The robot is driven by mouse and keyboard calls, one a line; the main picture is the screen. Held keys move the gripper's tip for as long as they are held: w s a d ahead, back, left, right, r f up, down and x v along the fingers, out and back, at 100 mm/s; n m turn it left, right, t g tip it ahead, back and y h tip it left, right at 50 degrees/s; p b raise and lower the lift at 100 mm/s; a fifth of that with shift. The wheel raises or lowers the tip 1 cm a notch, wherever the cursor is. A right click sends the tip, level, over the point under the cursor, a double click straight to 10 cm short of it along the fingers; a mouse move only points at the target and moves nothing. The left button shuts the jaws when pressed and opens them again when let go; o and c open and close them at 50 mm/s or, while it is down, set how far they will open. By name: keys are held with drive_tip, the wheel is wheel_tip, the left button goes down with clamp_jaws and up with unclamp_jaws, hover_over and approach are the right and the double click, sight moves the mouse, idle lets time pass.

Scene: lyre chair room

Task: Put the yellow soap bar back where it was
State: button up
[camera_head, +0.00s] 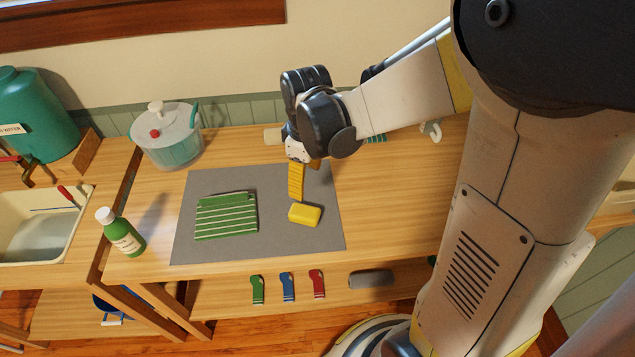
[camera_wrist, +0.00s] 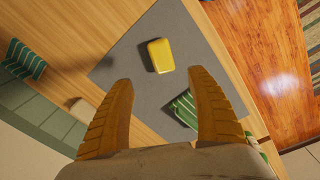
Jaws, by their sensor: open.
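The yellow soap bar (camera_head: 305,214) lies on the right part of the grey mat (camera_head: 285,240), to the right of a green striped cloth (camera_head: 226,216). In the wrist view the soap bar (camera_wrist: 160,55) lies beyond my fingertips, roughly centred between them, with nothing touching it. My gripper (camera_wrist: 164,95) has orange ribbed fingers, spread wide and empty. In the head view my gripper (camera_head: 296,195) is above the mat, just behind the soap; one finger shows clearly and the other is mostly hidden.
A green bottle (camera_head: 121,233) stands at the table's front left. A lidded teal-and-clear pot (camera_head: 167,137) stands at the back left. A sink (camera_head: 40,226) and teal water container (camera_head: 35,112) are further left. Several small items, including a red one (camera_head: 317,283), lie on the lower shelf.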

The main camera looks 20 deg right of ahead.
drive_tip(key=s+r+m+t, duration=0.6)
drive_tip(key=s+r+m, duration=0.2)
drive_tip(key=s+r, duration=0.3)
drive_tip(key=shift+s+a+r+m, duration=0.2)
drive_tip(key=shift+s+r+m, duration=0.1)
drive_tip(key=shift+r, duration=0.1)
